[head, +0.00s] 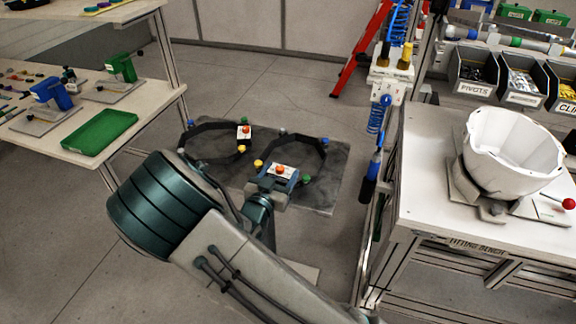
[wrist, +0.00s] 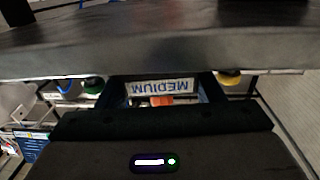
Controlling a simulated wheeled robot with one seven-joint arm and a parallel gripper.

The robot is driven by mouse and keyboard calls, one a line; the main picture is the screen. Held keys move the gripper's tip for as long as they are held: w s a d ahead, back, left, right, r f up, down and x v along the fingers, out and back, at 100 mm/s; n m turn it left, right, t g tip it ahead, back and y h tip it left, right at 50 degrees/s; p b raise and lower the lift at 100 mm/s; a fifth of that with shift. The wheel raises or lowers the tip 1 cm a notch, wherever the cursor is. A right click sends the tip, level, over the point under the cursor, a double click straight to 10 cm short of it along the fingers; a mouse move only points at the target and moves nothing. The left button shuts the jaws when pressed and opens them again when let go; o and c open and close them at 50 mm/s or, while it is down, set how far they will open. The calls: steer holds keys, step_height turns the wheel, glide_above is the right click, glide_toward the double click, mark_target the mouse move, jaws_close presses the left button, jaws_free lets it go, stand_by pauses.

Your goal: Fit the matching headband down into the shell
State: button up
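Two dark ring-shaped headbands with coloured knobs lie low on a dark grey slab in the head view. The left headband (head: 243,134) has a white tag with an orange-red knob. The right headband (head: 326,146) has a white tag and orange knob beside my gripper (head: 279,181). In the wrist view the tag, reading MEDIUM upside down (wrist: 160,87), sits between the fingers of my gripper (wrist: 160,92). The fingers are spread to either side of it; whether they press on it is unclear. The white shell (head: 512,150) stands open side up on the bench at right.
The grey slab (head: 330,195) lies between a left table (head: 60,140) with a green tray (head: 100,132) and the fitting bench (head: 430,190). A post with hanging blue tools (head: 376,160) stands beside the bench. Parts bins (head: 475,75) line the bench's back.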

mark_target(282, 169)
steer(key=shift+c, duration=1.2)
steer(key=shift+r, duration=0.1)
steer(key=shift+r, duration=0.45)
steer(key=r, duration=0.3)
steer(key=shift+s+d+r+b, duration=0.15)
steer(key=shift+d+r+b, duration=0.1)
steer(key=shift+d+b, duration=0.05)
steer(key=s+d+r+b, duration=0.4)
steer(key=s+d+r, duration=0.2)
steer(key=d, duration=0.3)
steer(key=shift+r, duration=0.15)
